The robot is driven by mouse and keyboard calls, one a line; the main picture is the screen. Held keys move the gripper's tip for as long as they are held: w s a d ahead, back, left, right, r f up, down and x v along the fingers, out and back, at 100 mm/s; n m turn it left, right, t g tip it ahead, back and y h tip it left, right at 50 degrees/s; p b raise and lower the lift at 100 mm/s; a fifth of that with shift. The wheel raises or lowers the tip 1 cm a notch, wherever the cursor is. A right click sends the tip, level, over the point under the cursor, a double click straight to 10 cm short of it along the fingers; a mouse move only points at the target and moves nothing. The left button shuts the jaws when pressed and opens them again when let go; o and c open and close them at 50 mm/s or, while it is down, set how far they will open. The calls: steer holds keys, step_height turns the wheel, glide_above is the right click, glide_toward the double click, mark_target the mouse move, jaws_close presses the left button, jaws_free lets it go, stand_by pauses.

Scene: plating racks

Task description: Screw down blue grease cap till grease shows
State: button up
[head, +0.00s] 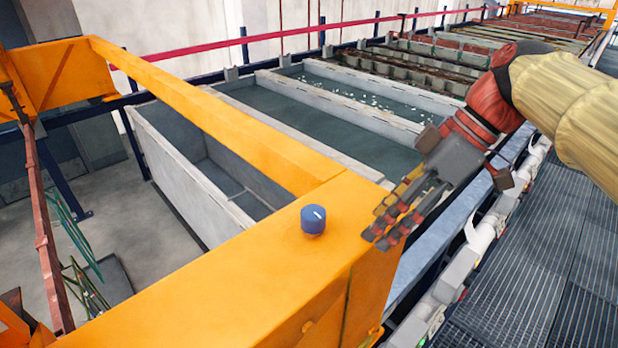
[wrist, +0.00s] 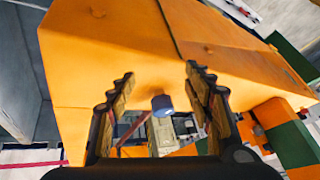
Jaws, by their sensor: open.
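In the wrist view the cap (wrist: 162,104) appears between the two open fingers of my gripper (wrist: 160,85), farther out than the fingertips. The cap's base is too small to make out there.
Grey tanks (head: 330,115) with liquid lie behind the orange beam. A ledge with pale fittings (head: 470,250) and a dark grated walkway (head: 530,260) run along the right. A rusty upright bar (head: 45,230) stands at the left. The space above the beam around the cap is clear.

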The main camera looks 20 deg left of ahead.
mark_target(316, 210)
steer(key=a+r+n+g, duration=0.1)
steer(key=a+n, duration=0.1)
steer(key=w+a+r+n+g, duration=0.1)
steer(key=a+n, duration=0.2)
steer(key=w+a+r+n+g, duration=0.1)
steer(key=a+n, duration=0.2)
steer(key=shift+r+g+y, duration=0.4)
steer(key=x, duration=0.5)
steer(key=shift+s+a+f+p, duration=0.15)
steer(key=shift+a+f+p, duration=0.1)
steer(key=shift+p, duration=0.1)
steer(key=shift+s+a+f, duration=0.2)
steer(key=shift+a+f, duration=0.05)
steer(key=shift+f, duration=0.25)
steer(key=shift+c, duration=0.4)
steer(key=c, duration=1.1)
steer(key=shift+b, duration=0.3)
